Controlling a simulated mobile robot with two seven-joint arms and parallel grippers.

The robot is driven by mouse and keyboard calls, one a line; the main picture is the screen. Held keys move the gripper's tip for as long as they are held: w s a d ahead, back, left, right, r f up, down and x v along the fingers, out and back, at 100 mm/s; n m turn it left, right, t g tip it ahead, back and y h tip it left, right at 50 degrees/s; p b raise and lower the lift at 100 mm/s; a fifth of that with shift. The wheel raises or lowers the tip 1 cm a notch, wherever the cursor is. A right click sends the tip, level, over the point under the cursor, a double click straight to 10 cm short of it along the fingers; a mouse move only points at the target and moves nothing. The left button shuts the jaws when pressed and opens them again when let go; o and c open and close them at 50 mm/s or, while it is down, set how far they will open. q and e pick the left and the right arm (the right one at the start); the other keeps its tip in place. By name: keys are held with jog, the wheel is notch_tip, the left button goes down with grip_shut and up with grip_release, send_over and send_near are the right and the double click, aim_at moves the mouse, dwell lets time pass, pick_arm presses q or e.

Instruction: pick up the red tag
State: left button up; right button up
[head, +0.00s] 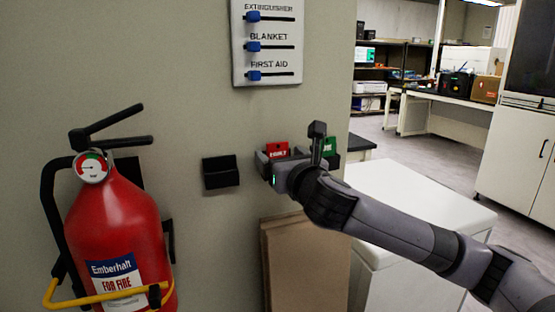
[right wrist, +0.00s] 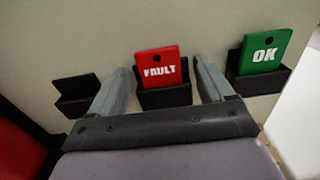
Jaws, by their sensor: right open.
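The red tag (right wrist: 159,67), marked FAULT, stands in a black wall holder (right wrist: 165,96) in the right wrist view. In the head view the red tag (head: 277,150) shows just behind my right gripper. My right gripper (right wrist: 160,75) is open, with one finger on each side of the red tag and its holder. I cannot tell whether the fingers touch the tag. In the head view my right gripper (head: 278,172) is in front of the wall holders. My left gripper is not in view.
A green OK tag (right wrist: 264,52) stands in a holder to the right. An empty black holder (head: 221,172) is to the left. A fire extinguisher (head: 115,235) hangs at the left. A slider panel (head: 268,42) is above. A white cabinet (head: 420,205) stands at the right.

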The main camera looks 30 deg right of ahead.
jog(key=c, duration=1.1)
